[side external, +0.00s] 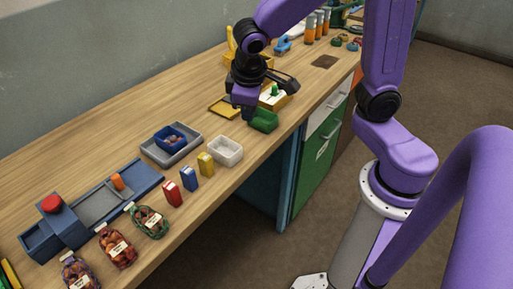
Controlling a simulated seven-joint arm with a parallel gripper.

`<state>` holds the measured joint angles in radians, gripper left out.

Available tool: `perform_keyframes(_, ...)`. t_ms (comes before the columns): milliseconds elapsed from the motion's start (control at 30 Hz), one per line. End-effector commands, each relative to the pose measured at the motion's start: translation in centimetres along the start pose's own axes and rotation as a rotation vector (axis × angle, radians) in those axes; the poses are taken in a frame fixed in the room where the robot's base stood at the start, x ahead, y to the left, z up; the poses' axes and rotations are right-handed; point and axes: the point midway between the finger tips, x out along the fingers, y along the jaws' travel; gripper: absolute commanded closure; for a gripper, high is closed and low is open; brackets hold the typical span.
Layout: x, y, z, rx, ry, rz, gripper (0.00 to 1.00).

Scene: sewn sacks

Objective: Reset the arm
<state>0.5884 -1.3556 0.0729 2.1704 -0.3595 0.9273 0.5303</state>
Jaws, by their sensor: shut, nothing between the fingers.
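My purple and black arm reaches in from the right over the wooden bench. My gripper (248,112) points down above the bench near its front edge, beside a green box (264,120). Its fingers are together with nothing seen between them. Part of the area behind the gripper is hidden by the arm. I cannot tell whether the fingertips touch the green box.
On the bench (130,118) stand a white bin (225,151), a grey tray (186,156) with a blue bin, small red, blue and yellow boxes, net sacks (117,249) and a blue-grey device (70,222). The back left of the bench is clear.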

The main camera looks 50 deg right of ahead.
Motion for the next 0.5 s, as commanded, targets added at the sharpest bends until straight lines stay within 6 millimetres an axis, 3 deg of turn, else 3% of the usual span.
perform_keyframes(300, -2.5, -4.2, 11.2, -0.403, 0.014, -0.195, 1.0)
perform_keyframes(500, -3.1, -5.3, 16.0, -0.577, 0.026, -0.276, 1.0)
